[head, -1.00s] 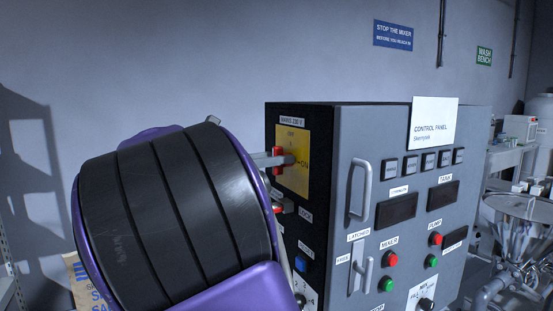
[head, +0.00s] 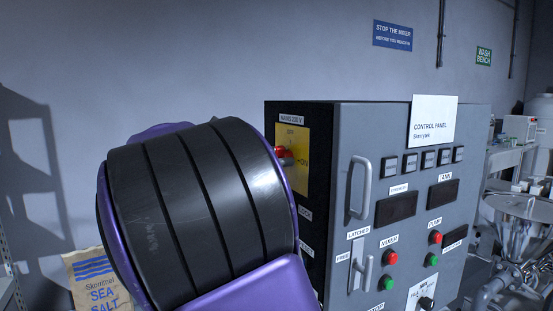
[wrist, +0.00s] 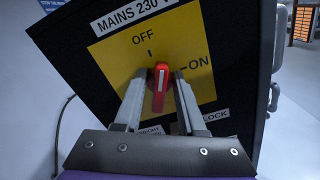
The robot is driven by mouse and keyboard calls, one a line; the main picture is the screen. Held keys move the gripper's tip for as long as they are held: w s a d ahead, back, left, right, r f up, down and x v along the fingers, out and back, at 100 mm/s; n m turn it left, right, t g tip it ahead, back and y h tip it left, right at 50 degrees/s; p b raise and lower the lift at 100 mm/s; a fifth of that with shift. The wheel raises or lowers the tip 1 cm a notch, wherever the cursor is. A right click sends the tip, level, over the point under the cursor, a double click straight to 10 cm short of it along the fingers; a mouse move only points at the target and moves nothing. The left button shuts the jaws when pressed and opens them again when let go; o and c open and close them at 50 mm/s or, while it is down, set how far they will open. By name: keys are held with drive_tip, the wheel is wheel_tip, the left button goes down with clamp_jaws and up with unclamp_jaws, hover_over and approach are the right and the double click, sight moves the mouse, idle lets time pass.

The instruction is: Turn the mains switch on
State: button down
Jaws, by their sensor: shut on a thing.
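The mains switch is a red handle (wrist: 160,84) on a yellow plate (wrist: 115,52) marked OFF at the top and ON at the right. My gripper (wrist: 159,94) is shut on the red handle, with one grey finger on each side. In the wrist view the plate is tilted, and the handle points between the OFF and ON marks, seemingly nearer OFF. In the head view the red handle (head: 281,151) shows only in part at the plate's edge; my purple and black wrist hides the fingers and lower switches.
The grey control panel (head: 340,190) carries a door handle (head: 360,188), a latch lever (head: 366,273) and several buttons close to the right of my wrist. A sea salt sack (head: 88,275) stands at lower left. A steel funnel (head: 518,210) is at far right.

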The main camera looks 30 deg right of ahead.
drive_tip(key=m+b, duration=0.1)
drive_tip(key=m, duration=0.1)
drive_tip(key=m+b, duration=0.1)
drive_tip(key=m, duration=0.1)
drive_tip(key=m+b, duration=0.1)
drive_tip(key=m, duration=0.1)
drive_tip(key=shift+s+f+m, duration=0.15)
drive_tip(key=shift+f+m, duration=0.15)
drive_tip(key=shift+f, duration=0.1)
drive_tip(key=m+b, duration=0.4)
drive_tip(key=shift+m+b, duration=0.7)
drive_tip(key=shift+m, duration=0.3)
drive_tip(key=shift+r, duration=0.1)
drive_tip(key=c, duration=0.8)
unclamp_jaws()
drive_tip(key=shift+c, duration=0.2)
drive_tip(key=shift+a, duration=0.15)
drive_tip(key=a+p, duration=0.1)
drive_tip(key=a, duration=1.6)
drive_tip(key=shift+s+p, duration=0.35)
drive_tip(key=shift+a, duration=0.1)
